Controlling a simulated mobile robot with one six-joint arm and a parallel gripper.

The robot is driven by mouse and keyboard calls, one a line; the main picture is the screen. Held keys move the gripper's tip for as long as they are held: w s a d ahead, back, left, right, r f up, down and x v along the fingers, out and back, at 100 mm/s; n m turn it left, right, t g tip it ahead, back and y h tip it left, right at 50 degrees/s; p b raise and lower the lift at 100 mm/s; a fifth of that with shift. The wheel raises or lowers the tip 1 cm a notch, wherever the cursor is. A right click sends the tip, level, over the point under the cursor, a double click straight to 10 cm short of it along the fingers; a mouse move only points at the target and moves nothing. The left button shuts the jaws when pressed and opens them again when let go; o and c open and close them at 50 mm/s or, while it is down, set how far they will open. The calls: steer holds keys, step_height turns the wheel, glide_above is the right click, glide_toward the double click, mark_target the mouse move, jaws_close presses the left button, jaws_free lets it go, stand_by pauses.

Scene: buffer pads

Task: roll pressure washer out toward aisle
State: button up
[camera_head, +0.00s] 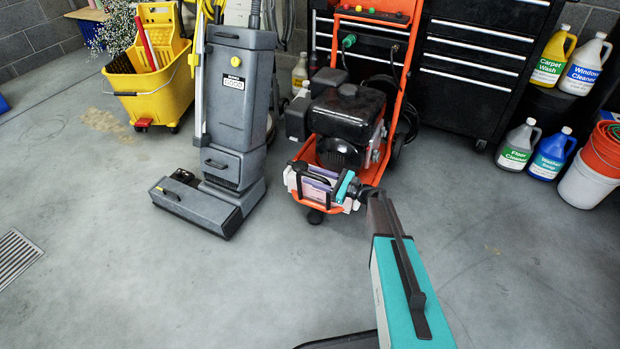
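The pressure washer (345,115) stands upright on the floor in the upper middle, with an orange tubular frame, a black engine and wheels at its base. A white and purple part sits at its low front. My arm reaches in from the lower right, and my gripper (350,188) is at that low front part, overlapping it in the picture. The fingertips are small and partly hidden against the washer. I cannot tell whether they touch or grip it.
A grey upright floor machine (235,115) stands close to the washer's left, beside a yellow mop bucket (155,90). A black tool chest (465,75) is behind and right. Jugs and a white bucket (585,183) line the right. The floor in front is clear, with a drain grate (15,255) at left.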

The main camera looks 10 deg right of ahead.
steer(key=shift+w+a, duration=0.45)
steer(key=shift+a, duration=0.15)
jaws_close()
